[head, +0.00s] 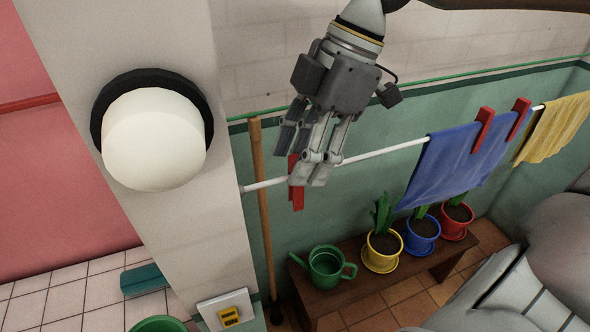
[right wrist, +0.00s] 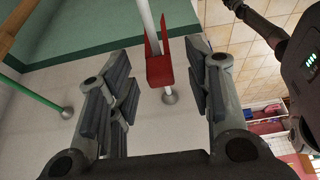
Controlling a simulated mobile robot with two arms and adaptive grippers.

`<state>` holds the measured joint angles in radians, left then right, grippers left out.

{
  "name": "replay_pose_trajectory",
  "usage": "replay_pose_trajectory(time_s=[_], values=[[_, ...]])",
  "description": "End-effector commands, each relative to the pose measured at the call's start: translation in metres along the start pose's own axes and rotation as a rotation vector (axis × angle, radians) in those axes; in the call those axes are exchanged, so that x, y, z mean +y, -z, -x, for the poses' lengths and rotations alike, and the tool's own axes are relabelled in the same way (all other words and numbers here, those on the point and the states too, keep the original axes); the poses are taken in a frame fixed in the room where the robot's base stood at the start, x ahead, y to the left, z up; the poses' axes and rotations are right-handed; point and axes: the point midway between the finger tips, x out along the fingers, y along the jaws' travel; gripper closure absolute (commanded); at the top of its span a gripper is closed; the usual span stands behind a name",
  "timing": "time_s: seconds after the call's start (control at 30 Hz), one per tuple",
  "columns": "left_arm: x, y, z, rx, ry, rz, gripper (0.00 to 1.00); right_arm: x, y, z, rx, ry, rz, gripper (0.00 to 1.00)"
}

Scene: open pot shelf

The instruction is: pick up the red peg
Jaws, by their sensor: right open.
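A red peg (head: 297,196) straddles the white rail (head: 385,149) near its left end, with no cloth under it. My right gripper (head: 304,168) is at this peg and partly hides it in the head view. In the right wrist view the red peg (right wrist: 159,68) shows between the two open fingers, with a gap on each side. Its two prongs point toward the top of that picture, around the rail. Two more red pegs, one (head: 483,125) and another (head: 519,112), sit over a blue cloth (head: 445,165) farther right. My left gripper is not in view.
A yellow cloth (head: 555,128) hangs at the rail's right end. A wooden pole (head: 260,205) stands just left of the peg, beside a pillar with a round white lamp (head: 153,140). Below are a green watering can (head: 325,266) and potted plants on a bench (head: 358,283).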

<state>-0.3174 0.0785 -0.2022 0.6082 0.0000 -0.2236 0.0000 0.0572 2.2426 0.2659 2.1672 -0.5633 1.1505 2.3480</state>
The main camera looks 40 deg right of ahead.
Motion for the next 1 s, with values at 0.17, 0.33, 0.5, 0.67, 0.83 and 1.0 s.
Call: replay_pose_trajectory(time_s=[0.17, 0.33, 0.5, 0.67, 0.83, 1.0], values=[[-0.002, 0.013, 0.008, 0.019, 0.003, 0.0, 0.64, -0.002, 0.001, -0.012, -0.001, 0.005, 0.0, 0.54], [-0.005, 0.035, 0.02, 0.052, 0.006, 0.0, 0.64, -0.003, 0.003, -0.036, 0.001, 0.006, -0.001, 0.54], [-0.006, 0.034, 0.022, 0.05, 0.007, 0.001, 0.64, -0.002, 0.002, -0.052, 0.001, 0.001, 0.0, 0.54], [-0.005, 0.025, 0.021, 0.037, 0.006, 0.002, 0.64, -0.002, 0.002, -0.055, 0.002, -0.001, -0.001, 0.54], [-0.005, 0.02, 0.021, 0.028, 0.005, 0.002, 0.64, -0.002, 0.002, -0.055, 0.002, -0.001, 0.0, 0.6], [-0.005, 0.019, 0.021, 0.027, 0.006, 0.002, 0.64, -0.002, 0.002, -0.055, 0.001, -0.001, 0.0, 0.82]])
